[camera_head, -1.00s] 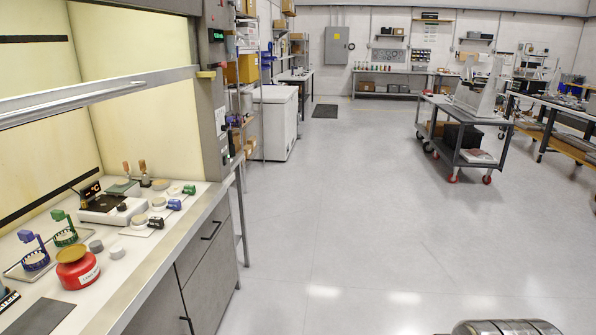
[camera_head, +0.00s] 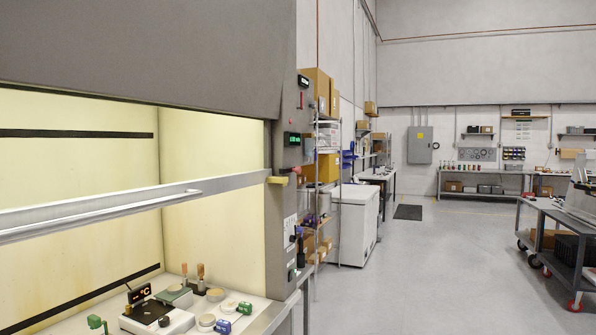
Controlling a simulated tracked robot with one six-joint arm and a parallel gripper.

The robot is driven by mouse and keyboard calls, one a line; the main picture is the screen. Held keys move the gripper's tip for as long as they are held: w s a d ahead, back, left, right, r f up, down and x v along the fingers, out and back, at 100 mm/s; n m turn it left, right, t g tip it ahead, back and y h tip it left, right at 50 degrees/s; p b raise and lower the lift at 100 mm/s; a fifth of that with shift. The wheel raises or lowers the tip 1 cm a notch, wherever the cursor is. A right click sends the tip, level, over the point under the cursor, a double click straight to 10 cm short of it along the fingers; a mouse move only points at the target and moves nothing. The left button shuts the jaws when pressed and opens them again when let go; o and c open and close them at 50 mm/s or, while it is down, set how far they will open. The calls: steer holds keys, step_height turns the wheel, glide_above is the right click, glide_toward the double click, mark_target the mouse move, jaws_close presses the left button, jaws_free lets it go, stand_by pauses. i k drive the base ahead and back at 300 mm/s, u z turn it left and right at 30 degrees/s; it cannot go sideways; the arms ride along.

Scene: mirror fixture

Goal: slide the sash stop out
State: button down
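A small yellow block (camera_head: 278,180), which looks like the sash stop, sits at the right end of the sash's metal handle bar (camera_head: 130,206), against the grey side post (camera_head: 287,215) of the fume hood. I cannot tell how deep it sits in the post. The hood sash is partly raised, with a gap between the bar and the work surface. My gripper is not in this view.
In the hood stand a hot plate (camera_head: 155,318), small green and blue clamps and pale dishes. Right of the hood are a wire shelf with boxes (camera_head: 328,168) and a white chest (camera_head: 357,225). Grey floor (camera_head: 430,280) is open; a cart (camera_head: 565,245) stands far right.

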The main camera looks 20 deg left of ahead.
mark_target(297, 169)
steer(key=i, duration=2.4)
steer(key=u, duration=2.85)
